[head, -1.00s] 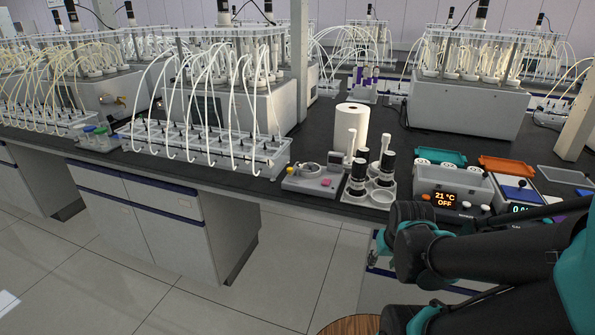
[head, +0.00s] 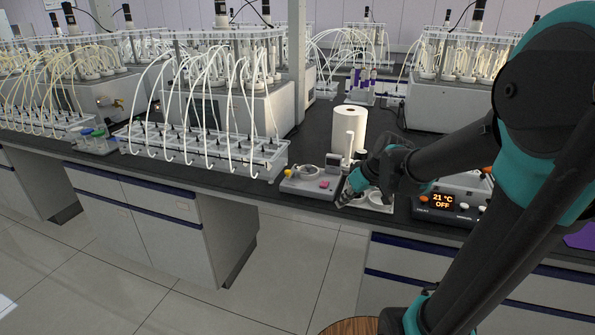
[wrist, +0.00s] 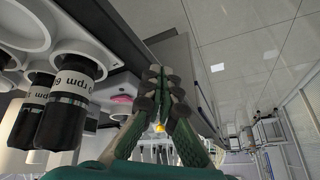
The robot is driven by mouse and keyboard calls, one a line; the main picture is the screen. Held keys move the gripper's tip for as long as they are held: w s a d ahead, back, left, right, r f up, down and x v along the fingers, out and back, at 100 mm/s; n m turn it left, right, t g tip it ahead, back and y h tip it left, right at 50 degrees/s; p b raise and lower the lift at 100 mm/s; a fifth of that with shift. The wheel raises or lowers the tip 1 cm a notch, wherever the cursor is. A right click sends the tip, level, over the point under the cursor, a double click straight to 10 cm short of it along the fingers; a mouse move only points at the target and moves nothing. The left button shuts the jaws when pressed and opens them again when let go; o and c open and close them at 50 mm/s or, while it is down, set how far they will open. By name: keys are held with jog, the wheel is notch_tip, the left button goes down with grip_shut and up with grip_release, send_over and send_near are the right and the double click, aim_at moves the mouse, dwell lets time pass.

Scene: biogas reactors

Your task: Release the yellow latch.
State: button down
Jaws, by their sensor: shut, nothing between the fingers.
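A small grey device (head: 307,187) with a pink button (head: 324,184) stands near the front edge of the bench in the head view. A small yellow part (head: 289,173), likely the yellow latch, shows at its left side. My gripper (head: 346,196) is just right of the device, partly hidden by my arm. In the wrist view the gripper (wrist: 163,75) has its fingers together and empty. A yellow spot (wrist: 158,128) shows between the finger bases there, and the pink button (wrist: 122,99) lies to the left. The gripper appears apart from the yellow part.
Black-capped pipettes or bottles (wrist: 70,100) marked "rpm" stand close left in the wrist view. A paper roll (head: 350,130) stands behind the device. The floor in front is open.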

aim_at(288, 173)
jog(key=w+a+r+n+y, duration=0.3)
jog(key=w+a+r+n, duration=0.3)
jog(key=w, duration=0.5)
notch_tip(288, 173, up, 3)
jog(key=shift+w+a+f+y, duration=0.15)
jog(key=shift+a+y, duration=0.25)
jog(key=shift+a, duration=0.65)
jog(key=shift+a, duration=0.1)
jog(key=x, duration=0.9)
jog(key=shift+a+f, duration=0.25)
jog(key=shift+f, duration=0.05)
jog(key=shift+a+m+t+h, duration=0.4)
jog(key=shift+a+m+t, duration=0.2)
jog(key=shift+m, duration=0.4)
jog(key=shift+s+a+m+t+h, duration=0.3)
jog(key=shift+a+m+t, duration=0.15)
jog(key=shift+m, duration=0.25)
jog(key=a+m+h, duration=0.1)
jog(key=m+t, duration=0.1)
jog(key=shift+w+a+m+t+h, duration=0.15)
jog(key=shift+a+m+t+h, duration=0.1)
jog(key=shift+a+m+h, duration=0.15)
jog(key=shift+w+a, duration=0.35)
jog(key=shift+a, duration=0.5)
